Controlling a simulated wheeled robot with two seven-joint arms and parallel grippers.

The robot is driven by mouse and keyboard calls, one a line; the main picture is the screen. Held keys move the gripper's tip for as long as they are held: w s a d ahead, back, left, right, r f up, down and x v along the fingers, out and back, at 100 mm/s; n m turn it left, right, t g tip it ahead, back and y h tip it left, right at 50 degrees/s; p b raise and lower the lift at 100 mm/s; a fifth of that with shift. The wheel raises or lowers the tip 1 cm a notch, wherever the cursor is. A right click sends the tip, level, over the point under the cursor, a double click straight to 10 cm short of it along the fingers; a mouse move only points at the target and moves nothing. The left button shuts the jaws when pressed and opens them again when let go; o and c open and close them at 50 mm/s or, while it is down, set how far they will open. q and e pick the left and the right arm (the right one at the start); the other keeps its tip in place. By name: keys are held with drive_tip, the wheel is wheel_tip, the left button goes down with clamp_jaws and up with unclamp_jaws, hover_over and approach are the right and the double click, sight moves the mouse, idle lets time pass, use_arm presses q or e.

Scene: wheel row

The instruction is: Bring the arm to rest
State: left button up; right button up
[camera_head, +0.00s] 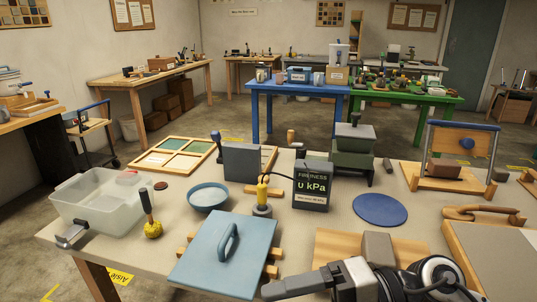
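My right gripper (300,285) is low in the head view, right of centre, with its dark fingers pointing left. Its light-grey body and black and silver wrist reach to the bottom right. From this side the fingers overlap, so I cannot tell whether they are open or shut. No held object shows at them. They are in front of the table's near edge area, right of the blue lidded board (205,262). My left gripper and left arm are not in view.
Near the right gripper stand a grey block (377,247) on a wooden board and a firmness meter (311,187). A blue disc (380,209), a blue bowl (208,195), a clear bin (95,205) and a yellow-tipped tool (151,222) also occupy the table.

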drive_tip(key=w+d+r+m+t+y, duration=0.1)
drive_tip(key=w+r+m+t+y, duration=0.3)
drive_tip(key=m+t, duration=0.7)
drive_tip(key=w+d+f+m+t+h, duration=0.4)
drive_tip(key=d+f+m+t+h, duration=0.45)
drive_tip(key=m, duration=0.65)
drive_tip(key=s+d+f+m+g+h, duration=0.1)
drive_tip(key=s+f+m+g+h, duration=0.2)
drive_tip(key=f, duration=0.7)
drive_tip(key=s+f+m+g+h, duration=0.4)
drive_tip(key=s+f, duration=0.3)
drive_tip(key=f, duration=0.3)
drive_tip(key=shift+s+d+h, duration=0.25)
drive_tip(key=shift+d+h, duration=0.1)
drive_tip(key=shift+h, duration=0.3)
